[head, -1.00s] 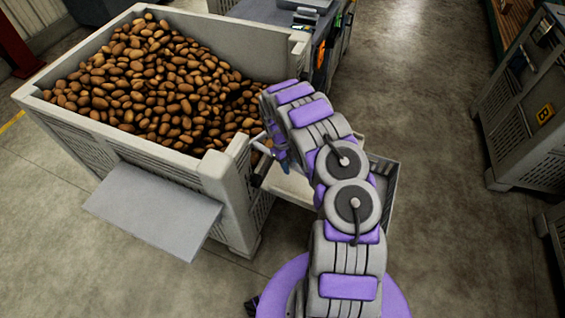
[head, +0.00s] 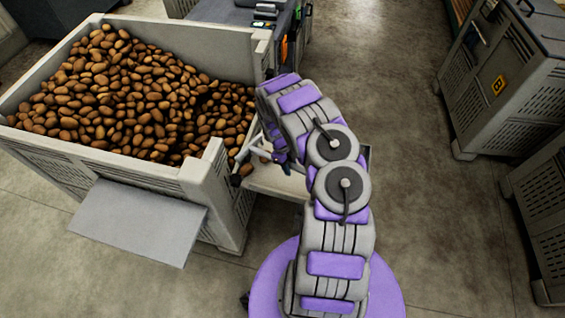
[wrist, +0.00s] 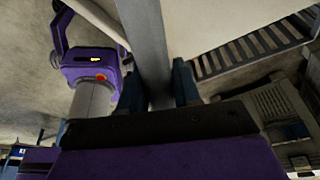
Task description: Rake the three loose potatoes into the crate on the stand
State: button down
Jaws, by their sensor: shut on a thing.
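My gripper (head: 284,165) is low beside the right corner of the big potato bin, partly hidden by my arm. In the wrist view, its two blue fingers (wrist: 158,86) are shut on a straight grey bar (wrist: 147,35), which looks like a tool handle; its far end is out of view. A pale flat surface (head: 272,184) lies under the gripper. A brown potato (head: 245,169) shows near the bin corner; I cannot tell how many others lie loose. A slatted crate wall (head: 365,158) shows behind my arm, and slats also show in the wrist view (wrist: 245,52).
The big grey bin (head: 190,182) full of potatoes stands left, with a sloping grey panel (head: 140,222) on its front. A machine (head: 240,14) stands behind it. Other grey bins (head: 510,85) stand at right. The floor (head: 430,220) between is clear.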

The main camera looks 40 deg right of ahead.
jog(key=s+d+f+b, duration=0.2)
jog(key=s+d, duration=0.8)
jog(key=s, duration=0.1)
jog(key=s+d+f+b, duration=0.2)
jog(key=s+d, duration=0.8)
jog(key=s, duration=0.2)
jog(key=shift+s+f, duration=0.3)
jog(key=shift+f, duration=0.1)
dwell(0.7)
dwell(0.5)
jog(key=shift+d+r, duration=0.1)
dwell(0.3)
notch_tip(320, 180, up, 14)
dwell(0.9)
dwell(1.2)
